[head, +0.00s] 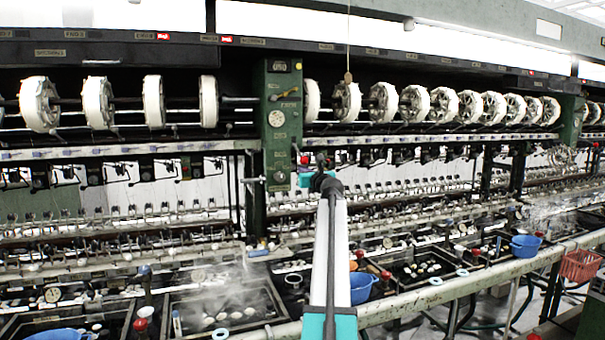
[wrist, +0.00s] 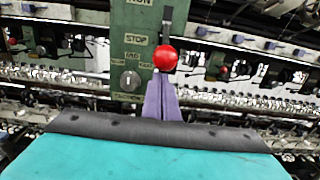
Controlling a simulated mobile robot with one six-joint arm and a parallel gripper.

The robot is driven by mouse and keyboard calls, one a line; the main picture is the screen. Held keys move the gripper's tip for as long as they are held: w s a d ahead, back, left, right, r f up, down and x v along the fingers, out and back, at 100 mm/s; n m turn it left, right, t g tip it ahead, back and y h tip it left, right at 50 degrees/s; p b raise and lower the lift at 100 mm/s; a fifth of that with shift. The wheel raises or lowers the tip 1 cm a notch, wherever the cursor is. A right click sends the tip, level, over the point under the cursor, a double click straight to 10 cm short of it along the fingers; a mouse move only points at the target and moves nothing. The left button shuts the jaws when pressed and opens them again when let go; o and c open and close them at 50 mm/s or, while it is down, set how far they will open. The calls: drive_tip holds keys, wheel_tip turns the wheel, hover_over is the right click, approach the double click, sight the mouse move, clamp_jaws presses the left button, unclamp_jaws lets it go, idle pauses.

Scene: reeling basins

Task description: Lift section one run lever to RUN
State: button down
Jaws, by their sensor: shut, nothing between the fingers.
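The run lever's red ball knob (wrist: 166,59) sits beside the STOP label (wrist: 136,39) on a green panel (wrist: 140,65). A label ending in "UN" is partly cut off at the top of the wrist view. A dark slot or rod runs up behind the knob. My gripper (wrist: 161,78) shows as purple-grey fingers, shut and empty, with tips just below the knob; I cannot tell whether they touch it. In the head view, the green post (head: 283,120) carries a small red knob (head: 304,160), with my teal gripper housing (head: 305,180) just below it.
A round selector dial (wrist: 130,81) is left of the fingers. White reels (head: 97,102) line both sides of the post. Steaming basins (head: 225,305) lie below, with a blue bowl (head: 361,288) and a blue basin (head: 525,246) at right.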

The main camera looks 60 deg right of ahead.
sight(305, 159)
drive_tip(key=shift+r, duration=0.2)
drive_tip(key=shift+r+p, duration=0.3)
drive_tip(key=shift+p, duration=0.3)
idle(0.4)
drive_tip(key=shift+s+a+r+p, duration=0.15)
drive_tip(key=shift+s+r+p, duration=0.05)
drive_tip(key=shift+r+p, duration=0.8)
drive_tip(key=shift+s+a+r+p, duration=0.1)
drive_tip(key=shift+s+r+p, duration=0.05)
drive_tip(key=shift+r+p, duration=0.8)
drive_tip(key=shift+f, duration=0.15)
